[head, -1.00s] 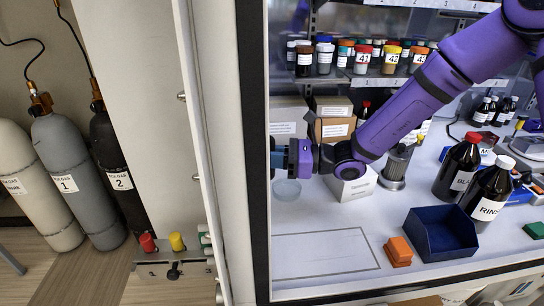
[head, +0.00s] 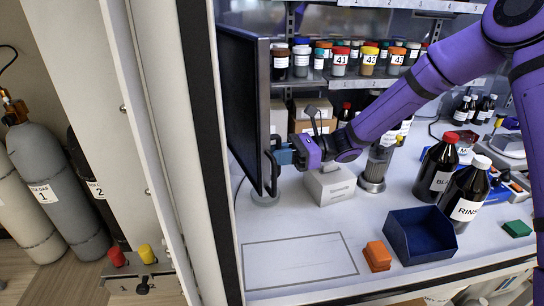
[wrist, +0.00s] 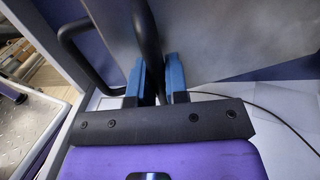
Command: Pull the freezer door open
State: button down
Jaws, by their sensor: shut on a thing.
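In the wrist view, my blue fingers (wrist: 157,82) stand on either side of a thick dark bar (wrist: 149,40). A dark loop (wrist: 76,50) shows left of it. The freezer's inside is hidden.
A pale frame with a black strip (head: 205,150) stands left of the panel. Dark bottles (head: 438,165), a blue tray (head: 420,236) and an orange block (head: 377,257) stand farther right. The outlined bench area (head: 300,268) is clear.

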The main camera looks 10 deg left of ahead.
jog(key=w+d+n+g+h, duration=0.1)
jog(key=w+d+g, duration=0.1)
jog(key=w+d, duration=0.3)
jog(key=w+d+n+g+h, duration=0.1)
jog(key=w+d, duration=0.3)
jog(key=w, duration=0.9)
jog(key=shift+w+d+n+g, duration=0.25)
jog(key=shift+d+n+g, duration=0.1)
jog(key=shift+n+g, duration=0.05)
jog(key=c, duration=1.1)
grip_release()
jog(key=shift+c, duration=0.2)
